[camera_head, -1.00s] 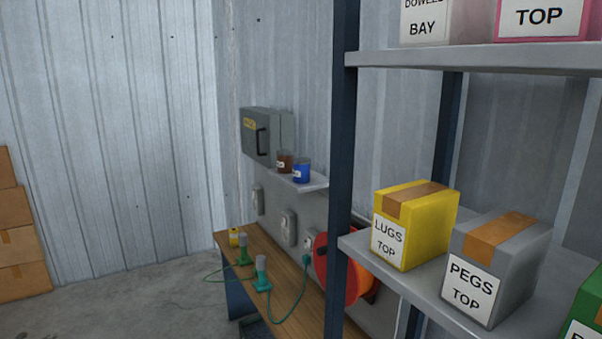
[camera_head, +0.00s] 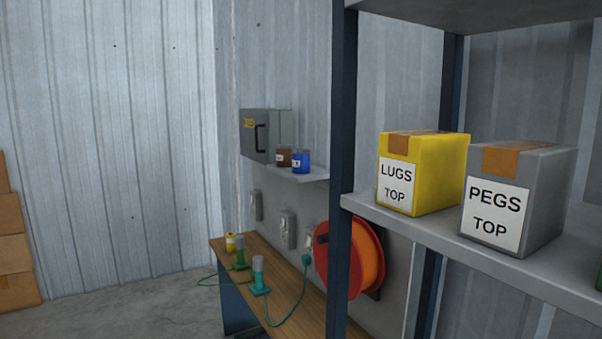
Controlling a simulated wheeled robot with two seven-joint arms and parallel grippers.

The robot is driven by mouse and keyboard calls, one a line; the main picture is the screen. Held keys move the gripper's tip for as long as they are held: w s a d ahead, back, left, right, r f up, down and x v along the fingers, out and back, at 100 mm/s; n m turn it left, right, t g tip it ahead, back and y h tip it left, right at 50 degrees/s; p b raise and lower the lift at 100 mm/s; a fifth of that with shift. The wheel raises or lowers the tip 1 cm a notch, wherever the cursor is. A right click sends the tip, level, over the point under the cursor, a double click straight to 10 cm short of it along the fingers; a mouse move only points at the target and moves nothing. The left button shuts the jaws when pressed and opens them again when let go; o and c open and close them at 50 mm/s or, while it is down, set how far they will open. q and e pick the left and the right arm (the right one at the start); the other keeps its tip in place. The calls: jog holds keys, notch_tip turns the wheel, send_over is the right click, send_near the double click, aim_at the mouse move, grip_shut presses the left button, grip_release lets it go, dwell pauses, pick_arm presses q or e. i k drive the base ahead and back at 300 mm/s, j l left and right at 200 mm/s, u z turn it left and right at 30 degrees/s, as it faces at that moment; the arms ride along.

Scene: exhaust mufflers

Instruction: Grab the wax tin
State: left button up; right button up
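Two small labelled tins stand on a little wall shelf: a brown tin (camera_head: 284,158) on the left and a blue tin (camera_head: 301,162) on the right. A small yellow tin (camera_head: 234,242) stands at the far end of the wooden bench. The labels are too small to read, so I cannot tell which is the wax tin. Neither of my grippers shows in the view.
A tall shelving unit (camera_head: 342,160) stands close on the right, holding a yellow LUGS box (camera_head: 430,170) and a grey PEGS box (camera_head: 535,190). The bench (camera_head: 290,284) carries two green corded tools. An orange reel (camera_head: 368,262) hangs behind the post.

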aim_at(300, 156)
jog(key=i+j+z, duration=0.1)
jog(key=i+j, duration=0.15)
jog(key=i+j+z, duration=0.1)
jog(key=i+j, duration=0.15)
jog(key=i+j+z, duration=0.15)
jog(key=j, duration=0.25)
jog(key=i+j+z, duration=0.1)
jog(key=i+j, duration=0.2)
jog(key=i+j+z, duration=0.1)
jog(key=j, duration=0.3)
jog(key=i+j+z, duration=0.1)
jog(key=i+j, duration=0.15)
jog(key=j, duration=0.15)
jog(key=i+j+z, duration=0.1)
jog(key=j, duration=0.3)
jog(key=i+j+z, duration=0.1)
jog(key=i+j, duration=0.15)
jog(key=j, duration=0.15)
